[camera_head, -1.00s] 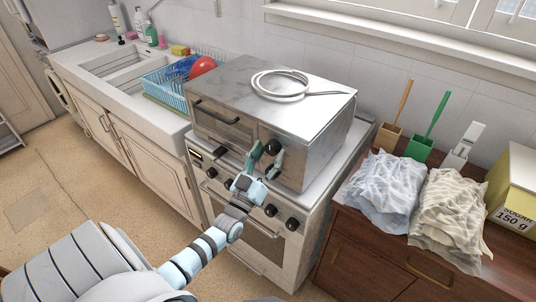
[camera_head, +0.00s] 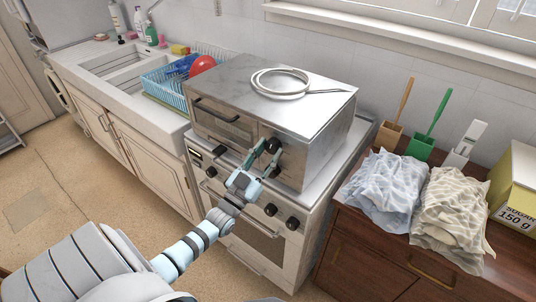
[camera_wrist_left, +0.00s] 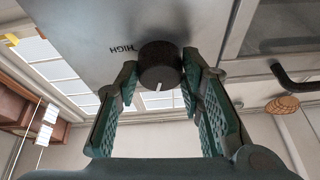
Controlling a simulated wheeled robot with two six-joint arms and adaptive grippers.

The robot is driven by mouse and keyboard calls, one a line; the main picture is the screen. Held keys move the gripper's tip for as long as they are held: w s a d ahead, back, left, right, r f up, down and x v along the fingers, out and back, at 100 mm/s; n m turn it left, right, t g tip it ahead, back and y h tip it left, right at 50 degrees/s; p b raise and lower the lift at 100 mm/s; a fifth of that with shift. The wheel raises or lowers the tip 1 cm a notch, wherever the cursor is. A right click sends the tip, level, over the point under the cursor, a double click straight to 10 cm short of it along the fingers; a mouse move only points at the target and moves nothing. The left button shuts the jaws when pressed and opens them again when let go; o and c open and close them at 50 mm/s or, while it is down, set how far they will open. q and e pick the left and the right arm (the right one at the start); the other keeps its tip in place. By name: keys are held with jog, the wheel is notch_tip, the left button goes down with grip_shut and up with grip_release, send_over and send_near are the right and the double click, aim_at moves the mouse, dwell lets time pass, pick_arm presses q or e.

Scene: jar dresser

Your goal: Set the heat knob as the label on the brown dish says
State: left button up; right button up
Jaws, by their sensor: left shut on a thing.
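The heat knob is a dark round knob (camera_head: 272,146) on the front of the metal oven (camera_head: 300,160). My left gripper (camera_head: 266,149) is shut on it. The left wrist view shows the knob (camera_wrist_left: 160,65) between the two green-padded fingers, with a white pointer mark toward the bottom of the picture. The word HIGH (camera_wrist_left: 122,49) reads upside down left of the knob. I cannot make out a brown dish with a readable label. My right gripper does not show.
The oven stands on a stove with its own dark knobs (camera_head: 292,223). A coiled white cable (camera_head: 282,86) lies on the oven. To the right, a wooden dresser (camera_head: 365,245) bears crumpled cloths (camera_head: 387,190), brush holders (camera_head: 419,148) and a sugar box (camera_head: 516,190).

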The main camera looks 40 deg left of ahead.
pick_arm(q)
jog(key=m+h, duration=0.1)
jog(key=m, duration=0.2)
jog(key=m+h, duration=0.2)
jog(key=m, duration=0.1)
jog(key=shift+a+m+g+b, duration=0.15)
jog(key=shift+m+g+b, duration=0.15)
jog(key=shift+m, duration=0.1)
jog(key=shift+a+r+m+g+h, duration=0.1)
jog(key=shift+m+g+h, duration=0.25)
jog(key=shift+m+h, duration=0.7)
jog(key=shift+a+m+g+h, duration=0.1)
jog(key=shift+m+g+h, duration=0.3)
jog(key=shift+m, duration=1.15)
jog(key=o, duration=1.2)
jog(key=shift+c, duration=0.2)
jog(key=v, duration=1.2)
